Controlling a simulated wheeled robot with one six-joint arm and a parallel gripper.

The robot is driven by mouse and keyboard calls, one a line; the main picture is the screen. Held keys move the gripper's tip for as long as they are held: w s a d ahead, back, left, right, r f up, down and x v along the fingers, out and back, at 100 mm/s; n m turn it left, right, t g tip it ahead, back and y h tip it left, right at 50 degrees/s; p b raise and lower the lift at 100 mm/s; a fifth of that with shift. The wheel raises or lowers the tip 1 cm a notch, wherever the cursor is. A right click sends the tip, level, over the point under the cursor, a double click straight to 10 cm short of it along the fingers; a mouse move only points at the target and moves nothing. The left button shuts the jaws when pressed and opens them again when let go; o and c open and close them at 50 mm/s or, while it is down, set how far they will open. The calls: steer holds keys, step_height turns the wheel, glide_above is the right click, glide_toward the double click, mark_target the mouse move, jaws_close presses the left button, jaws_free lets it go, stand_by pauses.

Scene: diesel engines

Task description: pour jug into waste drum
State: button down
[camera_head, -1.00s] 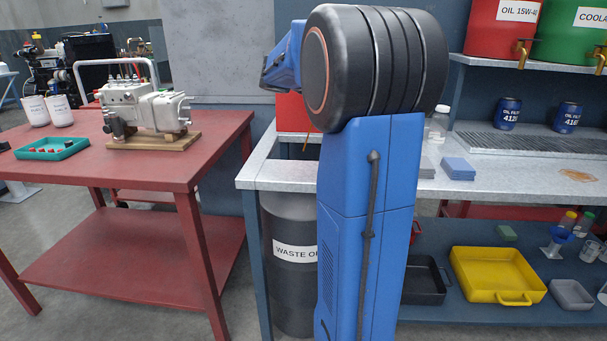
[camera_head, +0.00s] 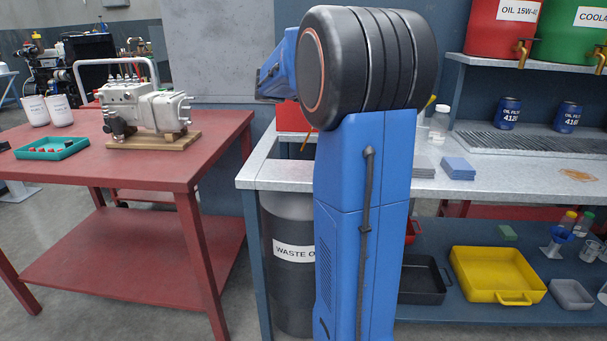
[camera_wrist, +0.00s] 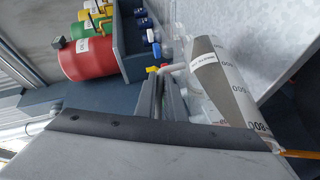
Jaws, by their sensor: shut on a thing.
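In the wrist view my gripper (camera_wrist: 163,92) is shut on the handle of a clear jug (camera_wrist: 222,88) with printed volume marks. The jug lies tilted across this view, and a grey-brown area shows through its wall; I cannot tell how full it is. In the head view my arm hides the gripper and the jug. The waste drum (camera_head: 288,285), dark grey with a white "WASTE OIL" label, stands on the floor under the left end of the grey bench. My arm covers its right side.
The grey bench (camera_head: 500,190) bears a blue block (camera_head: 458,168), a clear bottle (camera_head: 439,121) and blue oil filters (camera_head: 507,112). A yellow tray (camera_head: 497,274) sits on the shelf below. A red table (camera_head: 150,165) with a pump (camera_head: 146,108) stands at left.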

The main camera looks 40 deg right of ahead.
steer(key=shift+w+a+f+n+g+h, duration=0.15)
steer(key=shift+w+a+f+h, duration=0.15)
steer(key=shift+w+a, duration=0.25)
steer(key=shift+w+a+f+n+g+h, duration=0.15)
steer(key=shift+w+a+f+h, duration=0.15)
steer(key=shift+w+a, duration=0.2)
stand_by(0.9)
steer(key=shift+w+a+f+n+g+h+p, duration=0.35)
steer(key=shift+w+a+f+h, duration=0.2)
steer(key=shift+w+f+h, duration=0.2)
stand_by(1.7)
steer(key=shift+w+a+f, duration=0.1)
steer(key=shift+a, duration=0.05)
stand_by(0.4)
